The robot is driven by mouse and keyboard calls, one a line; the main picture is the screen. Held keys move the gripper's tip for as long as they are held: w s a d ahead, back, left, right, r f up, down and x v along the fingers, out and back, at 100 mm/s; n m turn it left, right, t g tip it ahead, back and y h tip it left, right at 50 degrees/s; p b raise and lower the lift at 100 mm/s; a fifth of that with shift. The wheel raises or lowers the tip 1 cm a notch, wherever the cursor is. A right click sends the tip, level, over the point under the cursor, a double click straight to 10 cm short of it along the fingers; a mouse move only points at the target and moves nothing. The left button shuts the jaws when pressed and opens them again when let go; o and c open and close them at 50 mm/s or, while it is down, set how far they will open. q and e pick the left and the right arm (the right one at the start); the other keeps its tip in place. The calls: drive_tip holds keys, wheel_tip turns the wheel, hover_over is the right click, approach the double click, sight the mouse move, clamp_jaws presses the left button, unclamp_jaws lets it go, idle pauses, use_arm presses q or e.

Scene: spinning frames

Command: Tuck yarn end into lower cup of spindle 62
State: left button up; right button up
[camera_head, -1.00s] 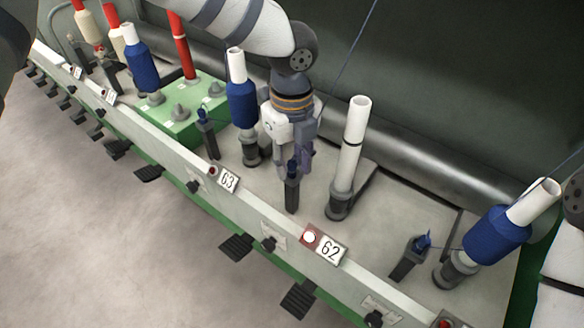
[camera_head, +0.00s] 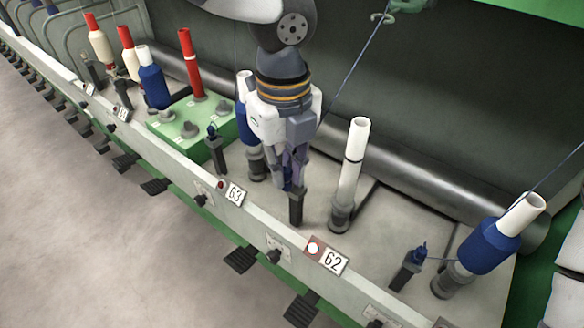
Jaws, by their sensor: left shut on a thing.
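The bare white tube of spindle 62 (camera_head: 352,175) stands upright behind the 62 plate (camera_head: 328,256). Its dark lower cup (camera_head: 341,216) is at the foot of the tube. My left gripper (camera_head: 290,183) points down to the left of this tube, apart from it, close above or behind a short dark post (camera_head: 296,209). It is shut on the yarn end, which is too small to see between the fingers. The blue yarn (camera_head: 350,76) slants from the top down to behind the gripper. My right gripper is out of view.
A blue bobbin (camera_head: 488,247) stands at the right with a dark post (camera_head: 408,268) beside it. Another blue bobbin (camera_head: 247,125) is partly hidden behind my left gripper. A green box (camera_head: 195,130) with a red tube (camera_head: 190,65) is further left. A grey roller (camera_head: 420,190) runs behind.

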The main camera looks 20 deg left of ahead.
use_arm(q)
drive_tip(key=s+r, duration=0.3)
drive_tip(key=s, duration=0.3)
drive_tip(key=shift+w+a+f+m+b, duration=0.1)
drive_tip(key=shift+w+f+m+b, duration=0.35)
drive_tip(key=shift+w+f+m, duration=1.5)
drive_tip(key=shift+w+a+f+m+b, duration=0.1)
drive_tip(key=shift+w+f+m+b, duration=0.3)
drive_tip(key=shift+w+f+m, duration=1.6)
drive_tip(key=shift+w+a+f+m+b, duration=0.1)
drive_tip(key=shift+w+f+m+b, duration=0.4)
drive_tip(key=shift+w+f, duration=2)
drive_tip(key=shift+w, duration=0.35)
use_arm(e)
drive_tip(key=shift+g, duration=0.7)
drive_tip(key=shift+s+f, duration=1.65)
use_arm(q)
drive_tip(key=o, duration=0.8)
